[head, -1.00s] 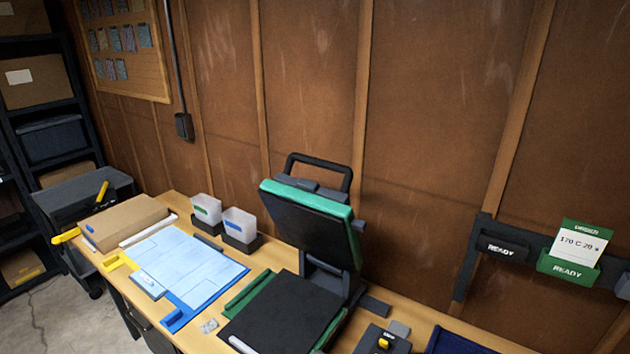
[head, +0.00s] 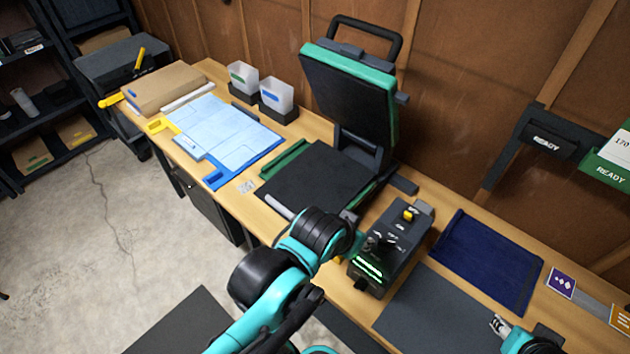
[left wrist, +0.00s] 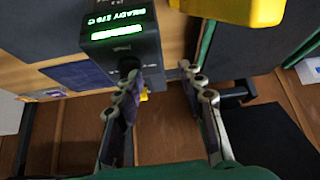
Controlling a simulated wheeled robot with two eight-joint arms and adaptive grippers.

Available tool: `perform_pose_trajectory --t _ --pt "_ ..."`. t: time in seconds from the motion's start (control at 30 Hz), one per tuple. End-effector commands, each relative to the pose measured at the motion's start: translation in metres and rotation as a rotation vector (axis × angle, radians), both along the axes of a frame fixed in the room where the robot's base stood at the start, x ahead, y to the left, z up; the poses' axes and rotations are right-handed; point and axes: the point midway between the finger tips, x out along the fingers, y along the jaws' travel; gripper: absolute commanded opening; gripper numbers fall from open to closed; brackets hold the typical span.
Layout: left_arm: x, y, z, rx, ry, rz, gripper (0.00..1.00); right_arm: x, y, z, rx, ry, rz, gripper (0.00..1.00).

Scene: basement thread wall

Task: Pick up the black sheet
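A flat black square sheet or pad (head: 322,180) lies on the lower bed of the open press; I cannot tell whether it is loose. A dark grey flat mat (head: 430,312) also lies on the bench at front right. My left gripper (head: 352,232) is above the bench, between the press bed and the control box (head: 393,245). In the left wrist view its two fingers (left wrist: 160,85) are apart with nothing between them. My right gripper (head: 500,326) is partly seen at the lower right edge, over the grey mat; its opening is unclear.
The press's raised upper platen (head: 350,85) has a green rim and black handle. A navy cloth (head: 488,258) lies right of the control box. A blue board with light-blue sheet (head: 225,135), cardboard box (head: 165,88) and two bins (head: 276,97) stand left. The wall rises behind.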

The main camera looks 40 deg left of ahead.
Motion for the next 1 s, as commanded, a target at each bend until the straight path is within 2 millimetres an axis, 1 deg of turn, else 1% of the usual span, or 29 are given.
perform_pose_trajectory --t 0.3,0.37,0.47,0.57,0.6,0.67,0.7,0.77,0.8,0.9,1.0 --pt "-0.002 0.002 0.002 -0.003 0.001 0.010 0.38 0.000 0.000 0.001 0.000 0.000 0.000 0.40" --pt "-0.001 0.006 0.005 -0.014 0.013 0.038 0.38 0.000 0.000 0.004 0.000 0.000 0.000 0.40" --pt "0.007 0.024 0.013 -0.054 0.060 0.148 0.38 0.000 0.000 0.013 0.000 0.000 0.000 0.40" --pt "0.017 0.053 0.022 -0.120 0.136 0.334 0.38 0.000 0.000 0.028 0.000 0.000 0.000 0.40" --pt "0.021 0.068 0.025 -0.150 0.169 0.422 0.38 0.000 0.000 0.034 0.000 0.000 0.000 0.40" --pt "0.026 0.090 0.026 -0.197 0.219 0.557 0.38 0.000 0.000 0.042 0.000 0.000 0.000 0.40" --pt "0.028 0.105 0.026 -0.226 0.250 0.646 0.38 0.000 0.000 0.048 0.000 0.000 0.000 0.40" --pt "0.030 0.128 0.025 -0.269 0.296 0.782 0.38 0.000 0.000 0.056 0.000 0.000 0.000 0.40" --pt "0.030 0.143 0.024 -0.298 0.325 0.872 0.38 0.000 0.000 0.061 0.000 0.000 0.000 0.40" --pt "0.028 0.179 0.017 -0.361 0.390 1.081 0.38 0.000 0.000 0.073 0.000 0.000 0.000 0.40" --pt "0.023 0.206 0.009 -0.408 0.440 1.250 0.38 0.000 0.000 0.082 0.000 0.000 0.000 0.40"
